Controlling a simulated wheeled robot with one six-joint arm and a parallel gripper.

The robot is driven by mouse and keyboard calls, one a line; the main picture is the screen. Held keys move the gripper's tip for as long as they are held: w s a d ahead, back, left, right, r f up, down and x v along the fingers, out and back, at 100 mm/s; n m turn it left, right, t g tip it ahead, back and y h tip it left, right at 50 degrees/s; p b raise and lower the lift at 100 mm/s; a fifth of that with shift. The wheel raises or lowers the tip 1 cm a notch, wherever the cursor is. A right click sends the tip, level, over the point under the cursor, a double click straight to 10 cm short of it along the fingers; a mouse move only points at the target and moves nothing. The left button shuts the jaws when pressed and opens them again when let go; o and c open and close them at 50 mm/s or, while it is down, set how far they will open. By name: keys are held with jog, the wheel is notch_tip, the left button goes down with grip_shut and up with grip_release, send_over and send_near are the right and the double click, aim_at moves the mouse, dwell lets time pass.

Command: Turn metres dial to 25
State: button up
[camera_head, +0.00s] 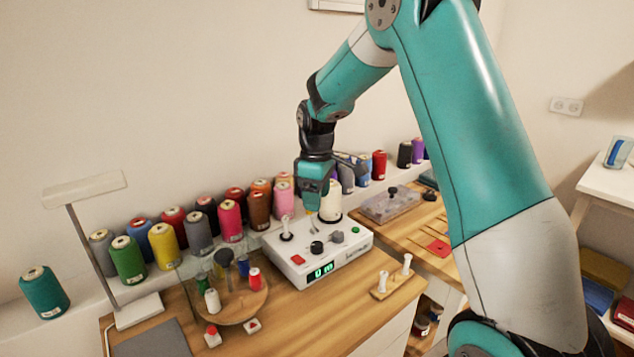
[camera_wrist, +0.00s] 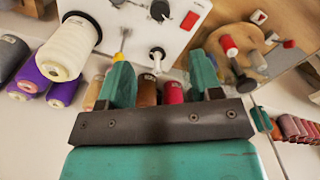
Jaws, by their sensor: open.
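The white winding machine (camera_head: 345,262) stands on the wooden worktop. A black round knob (camera_head: 317,247) on its top looks like the metres dial; its markings are too small to read. The knob also shows in the wrist view (camera_wrist: 160,10). The green display (camera_head: 320,271) on the front is lit, but its digits are not clear. My gripper (camera_head: 312,207) is above the back of the machine, apart from the knob. In the wrist view its two teal fingers (camera_wrist: 162,75) are spread with nothing held between them.
A red button (camera_head: 298,259), a grey block (camera_head: 337,237) and a green button (camera_head: 355,229) are around the knob. An upright spindle (camera_head: 286,230) and a cream cone (camera_head: 331,205) stand close by. A round wooden stand (camera_head: 222,308) with small spools is at left. Thread cones line the wall.

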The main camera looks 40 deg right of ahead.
notch_tip(320, 180, up, 4)
jog(key=shift+f, duration=0.1)
dwell(0.5)
